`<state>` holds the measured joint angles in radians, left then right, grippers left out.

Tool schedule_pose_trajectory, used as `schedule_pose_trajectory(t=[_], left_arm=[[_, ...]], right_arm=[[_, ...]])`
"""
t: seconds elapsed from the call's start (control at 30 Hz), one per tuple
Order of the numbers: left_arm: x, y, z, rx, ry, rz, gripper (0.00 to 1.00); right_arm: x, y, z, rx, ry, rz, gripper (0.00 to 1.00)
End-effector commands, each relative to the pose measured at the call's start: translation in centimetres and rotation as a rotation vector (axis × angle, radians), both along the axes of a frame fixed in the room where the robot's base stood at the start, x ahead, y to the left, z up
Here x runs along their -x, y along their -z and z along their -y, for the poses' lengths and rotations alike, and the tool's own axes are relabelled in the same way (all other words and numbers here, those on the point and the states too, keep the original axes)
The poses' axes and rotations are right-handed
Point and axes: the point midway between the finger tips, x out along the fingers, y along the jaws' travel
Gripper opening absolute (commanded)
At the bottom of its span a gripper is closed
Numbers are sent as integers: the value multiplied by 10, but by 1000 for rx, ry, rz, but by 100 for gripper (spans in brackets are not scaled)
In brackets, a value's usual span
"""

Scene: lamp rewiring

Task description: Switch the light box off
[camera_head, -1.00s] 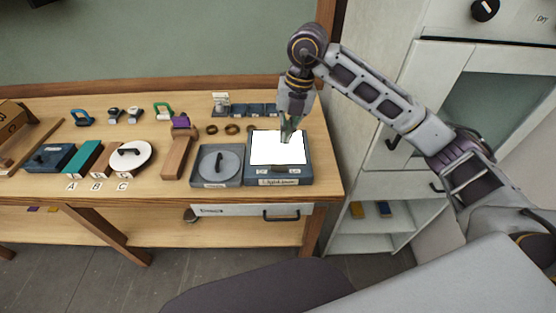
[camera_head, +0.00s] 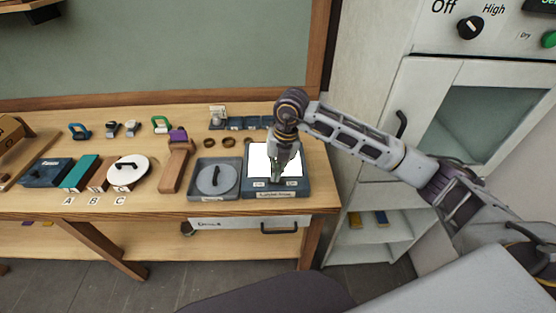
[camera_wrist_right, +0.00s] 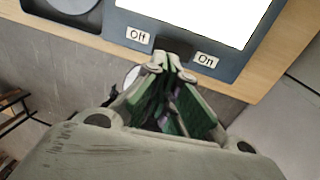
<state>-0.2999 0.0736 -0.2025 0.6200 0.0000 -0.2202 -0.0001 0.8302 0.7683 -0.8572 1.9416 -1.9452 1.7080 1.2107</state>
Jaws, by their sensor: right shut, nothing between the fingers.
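The light box (camera_head: 305,188) is a dark blue-grey box at the right end of the bench, and its white panel (camera_head: 259,160) glows brightly. In the right wrist view the panel (camera_wrist_right: 205,15) is also bright. Labels "Off" (camera_wrist_right: 138,35) and "On" (camera_wrist_right: 207,60) sit on its front edge, with a dark switch (camera_wrist_right: 175,46) between them. My right gripper (camera_head: 276,181) is shut and empty, its fingertips at the front edge of the box. In the wrist view the fingertips (camera_wrist_right: 172,72) are right at the switch; contact is unclear. My left gripper is not in view.
A grey tray with a round lid (camera_head: 215,180) stands just left of the light box. A drawer (camera_head: 245,223) is below it. A white round lid (camera_head: 127,171) and several blocks lie further left. A white cabinet (camera_head: 370,120) stands to the right.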

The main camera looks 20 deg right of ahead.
Motion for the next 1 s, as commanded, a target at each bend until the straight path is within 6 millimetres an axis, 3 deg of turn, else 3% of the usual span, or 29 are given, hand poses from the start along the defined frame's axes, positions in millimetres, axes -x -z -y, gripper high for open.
schedule_pose_trajectory(t=[0.2, 0.4, 1.0], left_arm=[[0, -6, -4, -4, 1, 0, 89], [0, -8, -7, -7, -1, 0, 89], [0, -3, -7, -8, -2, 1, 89]], right_arm=[[-1, 24, -4, 0, 2, -3, 0], [-2, 36, -6, 1, 0, 0, 0], [-2, 41, -8, 0, 0, 0, 0]])
